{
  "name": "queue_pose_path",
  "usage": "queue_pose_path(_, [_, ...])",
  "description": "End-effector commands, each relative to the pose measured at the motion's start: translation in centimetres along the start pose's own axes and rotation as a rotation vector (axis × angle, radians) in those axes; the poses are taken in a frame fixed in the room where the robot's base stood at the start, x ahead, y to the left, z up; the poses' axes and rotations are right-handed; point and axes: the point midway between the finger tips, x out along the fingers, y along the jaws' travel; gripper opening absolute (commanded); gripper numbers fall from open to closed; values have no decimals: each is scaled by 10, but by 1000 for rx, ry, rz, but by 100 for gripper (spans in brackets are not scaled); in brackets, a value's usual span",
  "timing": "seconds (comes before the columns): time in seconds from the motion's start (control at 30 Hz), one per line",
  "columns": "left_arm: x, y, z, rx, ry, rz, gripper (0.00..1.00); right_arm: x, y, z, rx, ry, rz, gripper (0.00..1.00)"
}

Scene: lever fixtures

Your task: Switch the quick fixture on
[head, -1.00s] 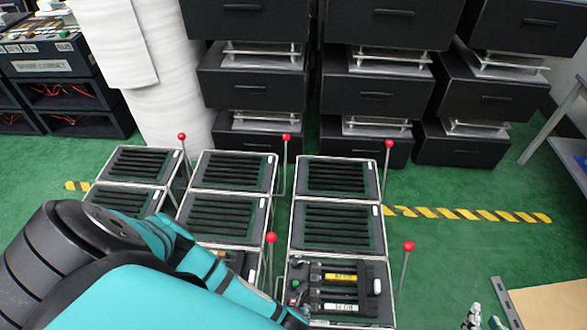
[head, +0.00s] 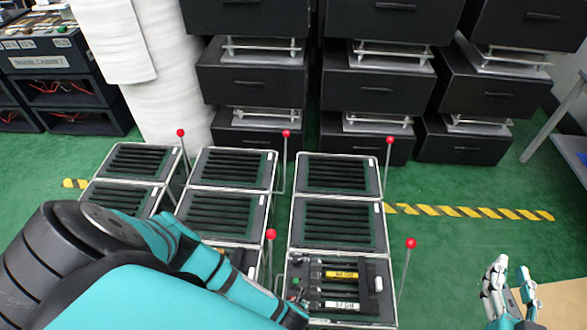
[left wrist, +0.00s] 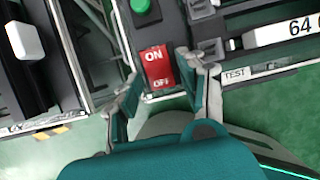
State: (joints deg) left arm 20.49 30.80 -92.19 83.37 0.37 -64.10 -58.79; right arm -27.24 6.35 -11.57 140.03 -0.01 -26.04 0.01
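In the left wrist view a red rocker switch (left wrist: 158,67) reads ON at its top and OFF at its bottom. It sits in a dark panel below a round green button (left wrist: 140,5). My left gripper (left wrist: 164,95) is open, with its fingers on either side of the switch's lower part and nothing held. I cannot tell whether it touches the switch. My right gripper (head: 510,283) is open and empty at the lower right.
More framed fixtures with dark slots (head: 335,222) stand behind and left. Thin upright levers with red knobs (head: 410,243) rise beside them. Black drawer cabinets (head: 375,95) line the back. Green floor with a yellow-black stripe (head: 470,212) is open at right.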

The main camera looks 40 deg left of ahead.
Motion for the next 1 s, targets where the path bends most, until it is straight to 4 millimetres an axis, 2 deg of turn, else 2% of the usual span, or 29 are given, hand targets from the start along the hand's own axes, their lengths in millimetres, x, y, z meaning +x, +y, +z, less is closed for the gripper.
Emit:
queue_pose_path(0.03, [0,0,0,0,0,0,32,0,0,0,0,0,0,25])
queue_pose_path(0.27, [0,0,0,0,0,1,2,0,0,0,0,0,0,25])
queue_pose_path(0.37, [0,1,0,1,0,1,0,0,0,0,0,0,0,25])
queue_pose_path(0.4, [0,1,0,1,0,1,32,0,0,0,0,0,0,25])
queue_pose_path(0.53, [0,1,0,1,0,1,49,0,0,0,0,-1,0,25])
queue_pose_path(0.57, [0,0,0,1,0,1,52,0,0,0,0,-1,1,25])
queue_pose_path(0.83, [-1,0,0,0,0,0,52,0,0,1,0,-4,0,25])
queue_pose_path(1.0, [-14,-1,-1,0,2,-2,52,0,0,1,0,-4,0,25])
